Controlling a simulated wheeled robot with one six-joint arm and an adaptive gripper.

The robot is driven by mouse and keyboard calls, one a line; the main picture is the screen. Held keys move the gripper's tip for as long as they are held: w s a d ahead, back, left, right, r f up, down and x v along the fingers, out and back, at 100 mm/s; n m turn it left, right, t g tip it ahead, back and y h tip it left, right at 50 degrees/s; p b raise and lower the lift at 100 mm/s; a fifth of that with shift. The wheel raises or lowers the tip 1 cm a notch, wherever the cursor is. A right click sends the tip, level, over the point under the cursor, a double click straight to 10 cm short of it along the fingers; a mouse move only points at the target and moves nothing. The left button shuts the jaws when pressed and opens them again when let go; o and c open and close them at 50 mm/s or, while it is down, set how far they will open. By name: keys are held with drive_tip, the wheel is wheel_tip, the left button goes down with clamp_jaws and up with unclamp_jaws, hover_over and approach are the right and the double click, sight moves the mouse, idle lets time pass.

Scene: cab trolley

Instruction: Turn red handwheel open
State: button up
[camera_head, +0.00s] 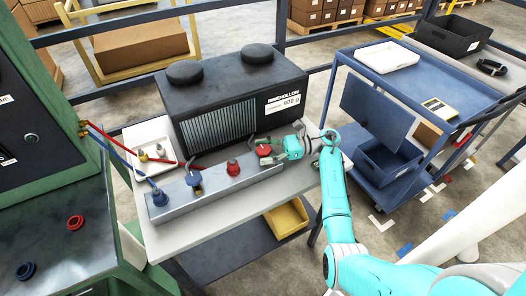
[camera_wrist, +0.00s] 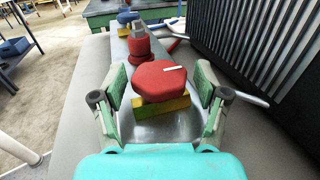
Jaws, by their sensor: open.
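The red handwheel (camera_wrist: 159,79) is a faceted red knob with a white line on top, seated on a yellow block (camera_wrist: 163,108) on the grey metal manifold (camera_head: 216,184). In the wrist view the white line points right. In the head view the handwheel (camera_head: 264,150) is at the right end of the manifold, partly hidden by my gripper (camera_head: 272,153). My gripper is open, with one green-padded finger on each side of the handwheel. Gaps show between the pads and the wheel, so it is not clamped.
A red fitting (camera_head: 233,168), a blue handwheel (camera_head: 194,182) and a blue fitting (camera_head: 158,197) stand along the manifold. A dark finned unit (camera_head: 237,98) stands close behind. A white tray (camera_head: 152,152) with small fittings and red and blue hoses lie left.

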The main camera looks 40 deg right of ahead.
drive_tip(key=v, duration=1.2)
drive_tip(key=shift+f, duration=0.1)
